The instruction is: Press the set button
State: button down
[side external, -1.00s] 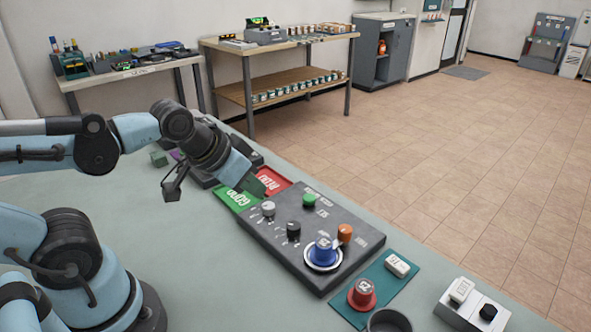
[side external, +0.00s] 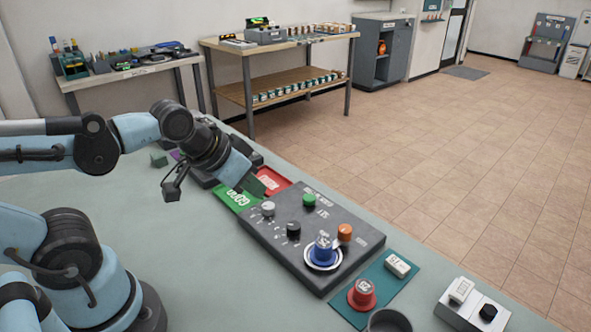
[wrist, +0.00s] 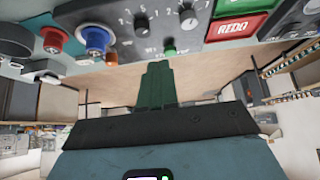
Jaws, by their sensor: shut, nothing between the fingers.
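The green button (side external: 309,200) stands on the dark control panel (side external: 265,238), near its far edge; the small label beside it seems to read SET. It also shows in the wrist view (wrist: 169,50), just beyond the fingertips. My gripper (side external: 256,188) has dark green fingers, held together and empty. It is over the far left end of the panel, left of the green button and apart from it. In the wrist view the closed fingers (wrist: 157,70) point toward the panel. Whether the fingertips touch anything there cannot be told.
The panel also bears a light knob (side external: 268,209), a black knob (side external: 293,230), an orange button (side external: 344,232) and a blue knob (side external: 323,251). A green plate (side external: 233,199) and a red plate (side external: 272,180) lie beyond its left end. A red button (side external: 362,294) stands to the right.

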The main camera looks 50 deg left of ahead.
dwell(0.3)
jog(key=r+n+t+h, duration=0.1)
jog(key=n+t+h, duration=0.15)
jog(key=n, duration=0.25)
send_over(305, 198)
jog(key=shift+g, duration=0.45)
jog(key=shift+f, duration=0.1)
jog(key=shift+f, duration=4.3)
jog(key=shift+f, duration=0.1)
jog(key=shift+f, duration=0.3)
